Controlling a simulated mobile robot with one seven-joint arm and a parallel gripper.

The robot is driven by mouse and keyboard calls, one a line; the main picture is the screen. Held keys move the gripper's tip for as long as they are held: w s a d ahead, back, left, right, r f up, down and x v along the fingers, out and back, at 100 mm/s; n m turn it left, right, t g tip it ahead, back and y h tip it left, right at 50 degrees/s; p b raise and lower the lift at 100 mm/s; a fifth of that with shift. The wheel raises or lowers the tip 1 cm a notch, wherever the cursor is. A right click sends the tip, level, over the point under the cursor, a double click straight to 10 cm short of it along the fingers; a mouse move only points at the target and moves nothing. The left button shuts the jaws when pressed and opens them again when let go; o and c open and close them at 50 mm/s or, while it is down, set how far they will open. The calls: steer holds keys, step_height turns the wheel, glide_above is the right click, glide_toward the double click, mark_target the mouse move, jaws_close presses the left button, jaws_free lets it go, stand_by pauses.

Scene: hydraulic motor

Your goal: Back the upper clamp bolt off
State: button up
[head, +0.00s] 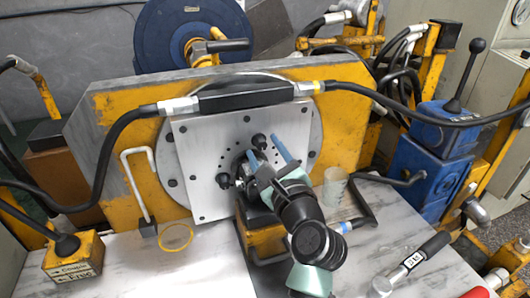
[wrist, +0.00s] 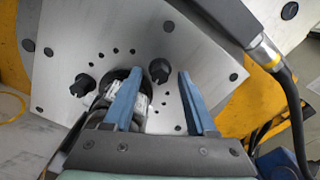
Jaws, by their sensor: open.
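The upper clamp bolt (head: 259,141) is a dark knob-like head on the light metal plate (head: 195,165). In the wrist view the upper clamp bolt (wrist: 159,70) shows in the gap between my fingertips. My gripper (head: 264,131) is open, with two blue fingers pointing at the plate; in the wrist view the gripper (wrist: 161,76) has one finger on each side of the bolt. I cannot tell whether either finger touches it. A second dark bolt (head: 223,181) sits lower left, outside the fingers. The motor body (wrist: 103,97) in the plate's central hole is partly hidden by the left finger.
A black hose with a thick sleeve (head: 245,97) crosses above the plate. A white bent rod (head: 139,185) stands left. A clear cup (head: 335,186) and a black-handled tool (head: 412,263) are on the right. A blue lever unit (head: 440,130) stands beyond. Bare bench shows front left.

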steer(key=shift+w, duration=0.15)
steer(key=shift+c, duration=0.4)
jaws_close()
